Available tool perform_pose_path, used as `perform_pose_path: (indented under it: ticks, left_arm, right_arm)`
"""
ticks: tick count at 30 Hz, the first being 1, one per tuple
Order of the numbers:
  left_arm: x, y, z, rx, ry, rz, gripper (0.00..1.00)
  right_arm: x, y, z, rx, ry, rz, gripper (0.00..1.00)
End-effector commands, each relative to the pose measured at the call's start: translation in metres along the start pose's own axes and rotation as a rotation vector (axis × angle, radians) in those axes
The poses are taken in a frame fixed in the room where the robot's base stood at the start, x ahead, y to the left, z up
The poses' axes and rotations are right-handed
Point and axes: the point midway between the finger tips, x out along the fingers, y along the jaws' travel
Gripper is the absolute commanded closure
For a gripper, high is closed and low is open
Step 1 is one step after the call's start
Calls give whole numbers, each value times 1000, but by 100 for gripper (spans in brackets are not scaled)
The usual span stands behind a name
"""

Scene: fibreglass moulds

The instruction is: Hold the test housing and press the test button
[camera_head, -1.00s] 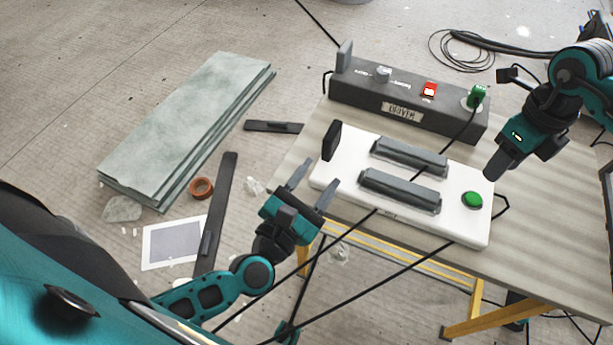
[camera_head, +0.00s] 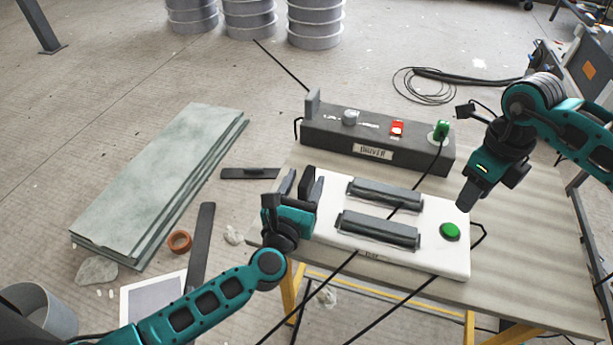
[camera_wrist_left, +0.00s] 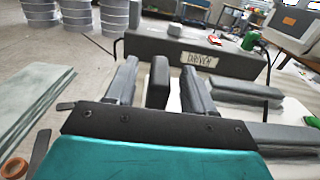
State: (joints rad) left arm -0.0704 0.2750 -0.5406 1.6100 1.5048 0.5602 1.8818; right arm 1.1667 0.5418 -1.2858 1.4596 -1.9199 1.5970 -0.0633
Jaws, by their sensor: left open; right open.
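The white test housing (camera_head: 328,235) lies on the table with two grey bars on top. Its green test button (camera_head: 450,231) is at the right end. A dark upright plate (camera_head: 306,183) stands at its left end. My left gripper (camera_head: 299,184) is open at that plate. In the left wrist view the plate (camera_wrist_left: 158,82) stands between the two open fingers (camera_wrist_left: 158,85), with gaps seeming to show on both sides. My right gripper (camera_head: 470,197) is above the right end of the housing, near the button; its fingertips look close together from here.
The dark driver box (camera_head: 330,134) with a red switch (camera_head: 397,128) and green plug (camera_head: 441,130) stands behind the housing. Black cables cross the housing and the table's front edge. Grey sheets (camera_head: 160,180) lie on the floor at left. The table (camera_head: 530,260) is bare at right.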

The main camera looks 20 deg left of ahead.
Motion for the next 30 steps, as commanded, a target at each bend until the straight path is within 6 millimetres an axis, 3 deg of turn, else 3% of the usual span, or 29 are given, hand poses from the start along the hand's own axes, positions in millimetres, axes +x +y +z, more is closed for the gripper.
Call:
perform_pose_path:
  ticks: [6,16,30]
  left_arm:
    - [19,0,0,-1,0,-1,47]
    - [21,0,0,0,1,-1,47]
    - [21,0,0,0,1,-1,92]
  right_arm:
    - [0,0,0,0,0,0,57]
    - [0,0,0,0,0,0,57]
    - [0,0,0,0,0,0,57]
